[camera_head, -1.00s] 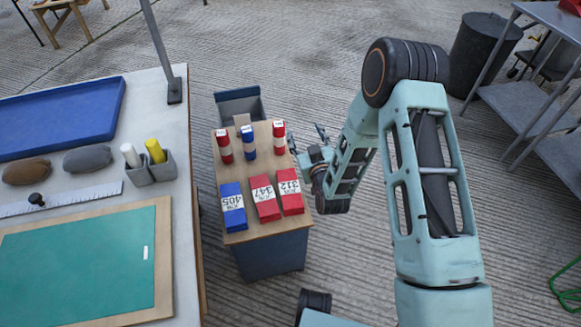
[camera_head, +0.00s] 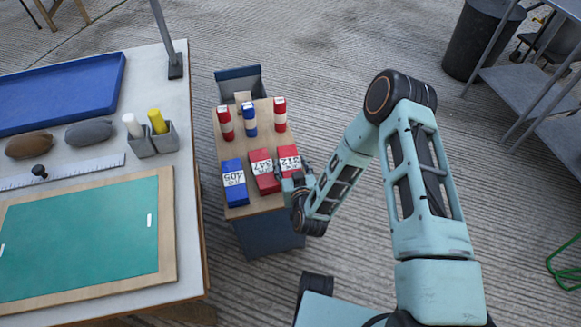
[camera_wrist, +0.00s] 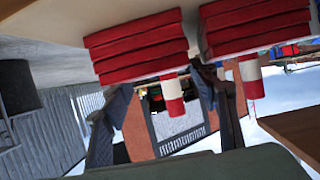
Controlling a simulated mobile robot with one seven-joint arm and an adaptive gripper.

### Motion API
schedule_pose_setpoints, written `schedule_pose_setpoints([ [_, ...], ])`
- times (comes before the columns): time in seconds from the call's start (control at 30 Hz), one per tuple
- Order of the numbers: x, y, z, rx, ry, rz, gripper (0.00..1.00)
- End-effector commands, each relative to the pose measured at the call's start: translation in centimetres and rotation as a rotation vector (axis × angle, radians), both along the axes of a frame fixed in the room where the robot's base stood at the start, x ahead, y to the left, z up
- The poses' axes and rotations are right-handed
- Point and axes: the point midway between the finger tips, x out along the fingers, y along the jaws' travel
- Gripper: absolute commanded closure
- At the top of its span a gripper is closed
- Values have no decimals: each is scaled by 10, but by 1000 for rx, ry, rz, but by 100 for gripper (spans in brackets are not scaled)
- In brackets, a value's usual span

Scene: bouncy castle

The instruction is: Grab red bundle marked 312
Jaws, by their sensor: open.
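The red bundle marked 312 (camera_head: 289,160) lies at the front right of a small wooden-topped cabinet (camera_head: 240,207), beside the red bundle marked 347 (camera_head: 265,172). My gripper (camera_head: 301,172) is at the cabinet's right edge, close to bundle 312 and partly hiding its near end. In the wrist view the picture is upside down. Two red layered stacks (camera_wrist: 137,45) (camera_wrist: 255,25) show along the top, their labels hidden. The open, empty jaws (camera_wrist: 163,85) are spread below the left stack. I cannot tell whether they touch it.
A blue bundle marked 405 (camera_head: 234,182) lies left of 347. Red-and-white rolls (camera_head: 280,114) and a blue-and-white roll (camera_head: 249,119) stand behind. A large workbench (camera_head: 185,215) is at left. Open floor (camera_head: 400,40) lies behind and right.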

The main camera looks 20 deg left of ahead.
Motion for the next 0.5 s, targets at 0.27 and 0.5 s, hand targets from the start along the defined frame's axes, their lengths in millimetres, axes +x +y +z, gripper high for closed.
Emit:
schedule_pose_setpoints([
  [0.27, 33, 16, -14, 2, -1, 0, 46],
  [0.5, 36, 18, -13, 1, -2, 0, 46],
])
